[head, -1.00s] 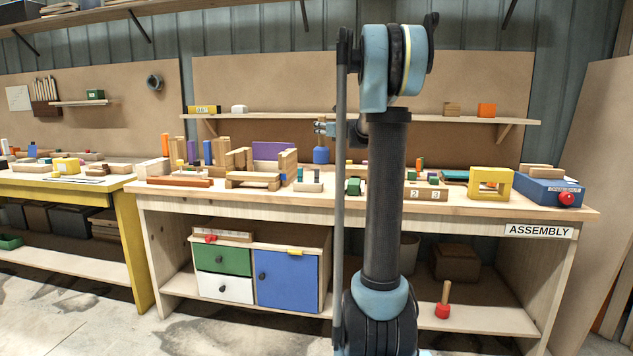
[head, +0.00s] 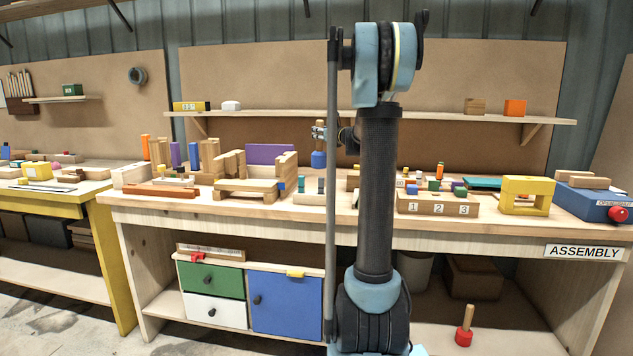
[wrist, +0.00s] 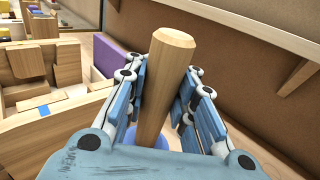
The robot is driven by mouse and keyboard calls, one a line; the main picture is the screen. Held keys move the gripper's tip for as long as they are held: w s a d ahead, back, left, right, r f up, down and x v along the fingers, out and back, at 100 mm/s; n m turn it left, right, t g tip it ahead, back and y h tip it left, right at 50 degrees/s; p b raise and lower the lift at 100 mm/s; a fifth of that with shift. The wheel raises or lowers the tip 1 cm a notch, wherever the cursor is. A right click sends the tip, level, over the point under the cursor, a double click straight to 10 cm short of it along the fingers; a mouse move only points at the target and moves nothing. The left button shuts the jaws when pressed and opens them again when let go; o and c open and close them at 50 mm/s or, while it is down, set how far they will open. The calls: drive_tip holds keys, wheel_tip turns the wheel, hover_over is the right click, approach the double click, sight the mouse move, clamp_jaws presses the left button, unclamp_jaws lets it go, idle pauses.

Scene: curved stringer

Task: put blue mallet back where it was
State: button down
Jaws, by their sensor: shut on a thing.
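The blue mallet has a wooden handle (wrist: 164,75) that stands between the fingers in the wrist view, with its blue head (wrist: 152,138) partly hidden below. My gripper (wrist: 165,105) is shut on the handle. In the head view my gripper (head: 320,132) is small, above the back half of the assembly bench, with the blue mallet head (head: 318,159) hanging below it. I cannot tell whether the head touches anything. A red mallet (head: 465,328) stands on the lower shelf, handle up.
A wooden block frame (head: 250,185) and a purple panel (head: 270,154) stand left of my gripper. A numbered block tray (head: 437,205), a yellow frame (head: 527,195) and a blue box (head: 590,203) are to the right. A back shelf (head: 375,117) runs above the bench (head: 300,215).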

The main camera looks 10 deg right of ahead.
sight(318, 142)
wheel_tip(318, 142, down, 4)
drive_tip(key=shift+w+f, duration=0.1)
drive_tip(key=shift+f, duration=2.6)
drive_tip(key=c, duration=1.3)
unclamp_jaws()
drive_tip(key=v, duration=1.2)
